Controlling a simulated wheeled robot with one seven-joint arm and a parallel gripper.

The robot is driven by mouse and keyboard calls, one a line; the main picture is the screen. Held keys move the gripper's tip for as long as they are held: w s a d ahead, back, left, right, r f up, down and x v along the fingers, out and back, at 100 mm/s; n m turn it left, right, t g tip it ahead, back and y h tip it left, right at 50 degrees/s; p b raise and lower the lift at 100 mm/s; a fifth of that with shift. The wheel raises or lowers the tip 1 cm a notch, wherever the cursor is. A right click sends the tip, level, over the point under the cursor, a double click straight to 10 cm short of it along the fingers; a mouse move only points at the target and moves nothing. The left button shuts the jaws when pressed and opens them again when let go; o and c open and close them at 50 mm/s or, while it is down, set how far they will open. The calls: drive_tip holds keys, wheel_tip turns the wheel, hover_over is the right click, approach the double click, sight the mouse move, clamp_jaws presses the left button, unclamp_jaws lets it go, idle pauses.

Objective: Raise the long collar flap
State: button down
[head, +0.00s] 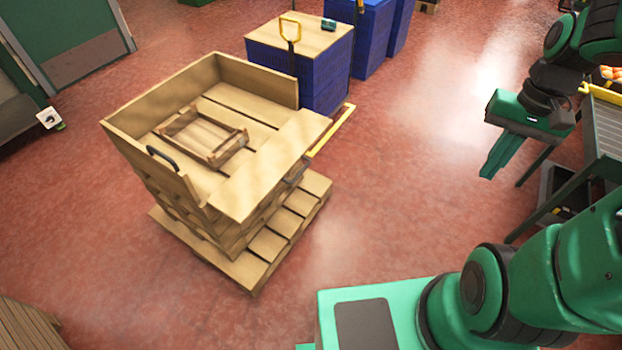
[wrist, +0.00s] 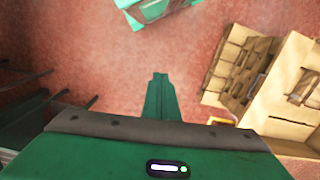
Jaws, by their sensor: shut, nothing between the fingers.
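The wooden pallet collar (head: 150,100) stands on stacked pallets left of centre in the head view. Its long flap (head: 268,172) is folded down outward on the right side, lying nearly flat as a pale board. A dark handle (head: 297,172) shows just below the flap's outer edge. The other visible walls stand upright. My gripper (head: 490,172) hangs over open floor well to the right of the flap, touching nothing. Its green fingers are together and empty. In the wrist view the fingers (wrist: 160,82) point over bare floor, and part of the collar (wrist: 285,95) shows at the right.
A small wooden crate (head: 203,137) lies inside the collar. Blue crate stacks (head: 325,85) and a yellow-handled pallet truck (head: 290,30) stand behind. A conveyor frame (head: 605,125) is at the right. Red floor between the pallets and my gripper is clear.

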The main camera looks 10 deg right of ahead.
drive_tip(key=w+a+f+m+y, duration=0.1)
drive_tip(key=w+a+f+y, duration=0.25)
drive_tip(key=w+f, duration=0.55)
drive_tip(key=w+a+f+m+y, duration=0.15)
drive_tip(key=w+a+f, duration=0.45)
drive_tip(key=f, duration=0.6)
drive_tip(key=w+a+f+m+t+y, duration=0.4)
drive_tip(key=a+f+m+t, duration=0.2)
drive_tip(key=a+f+m, duration=0.3)
drive_tip(key=w+a+f+m+t+y, duration=0.5)
drive_tip(key=f+m, duration=0.3)
drive_tip(key=f, duration=0.3)
drive_tip(key=w+a+r+t, duration=0.1)
drive_tip(key=w+a+r, duration=0.3)
drive_tip(key=a, duration=0.5)
drive_tip(key=shift+w+a+r, duration=0.15)
drive_tip(key=shift+w+a, duration=0.25)
drive_tip(key=shift+w, duration=0.2)
drive_tip(key=shift+r, duration=0.1)
